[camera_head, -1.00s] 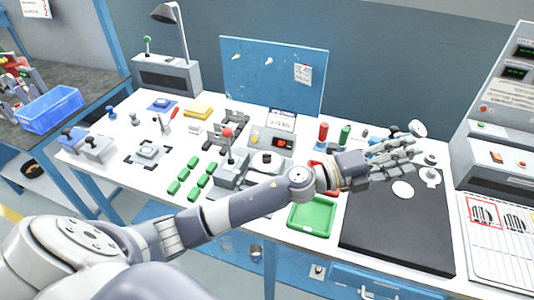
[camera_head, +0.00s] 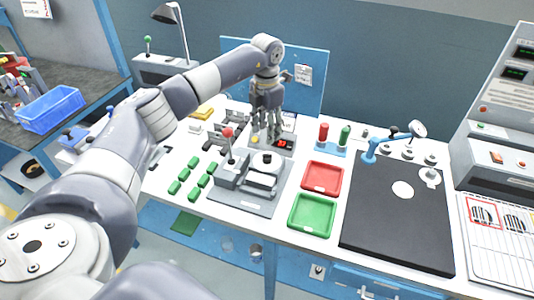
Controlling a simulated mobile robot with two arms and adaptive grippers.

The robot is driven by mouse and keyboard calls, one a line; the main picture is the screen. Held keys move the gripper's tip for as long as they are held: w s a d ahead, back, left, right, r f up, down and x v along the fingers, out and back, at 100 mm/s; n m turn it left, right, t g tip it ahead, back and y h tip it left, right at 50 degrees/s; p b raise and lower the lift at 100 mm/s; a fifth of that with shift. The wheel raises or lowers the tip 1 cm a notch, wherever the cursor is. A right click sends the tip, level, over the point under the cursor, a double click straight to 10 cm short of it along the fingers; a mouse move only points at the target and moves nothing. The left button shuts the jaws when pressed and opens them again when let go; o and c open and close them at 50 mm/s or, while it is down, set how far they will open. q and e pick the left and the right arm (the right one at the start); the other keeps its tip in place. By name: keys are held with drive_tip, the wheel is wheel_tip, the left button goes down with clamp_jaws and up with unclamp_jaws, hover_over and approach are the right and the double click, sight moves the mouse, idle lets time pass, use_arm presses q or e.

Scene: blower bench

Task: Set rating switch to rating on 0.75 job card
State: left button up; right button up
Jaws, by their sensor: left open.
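A small grey box (camera_head: 291,150) with a yellow button and a red lit part (camera_head: 284,143) stands toward the back of the white bench. My left gripper (camera_head: 266,134) is open and empty, fingers pointing down, above or in front of this box. I cannot tell whether the fingers touch anything. My right gripper is not in view.
A red tray (camera_head: 323,178) and a green tray (camera_head: 299,225) lie to the right, beside a black mat (camera_head: 380,235). Red and green cylinders (camera_head: 334,138) stand behind. Several green blocks (camera_head: 189,174) lie left of the fixture. A blue backboard (camera_head: 315,95) rises behind.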

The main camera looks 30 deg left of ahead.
sight(267, 158)
use_arm(q)
wheel_tip(267, 158, down, 10)
drive_tip(key=shift+d+f+p, duration=0.1)
drive_tip(key=shift+f+p, duration=0.15)
drive_tip(key=shift+p, duration=0.85)
drive_tip(key=shift+c, duration=0.6)
drive_tip(key=c, duration=1)
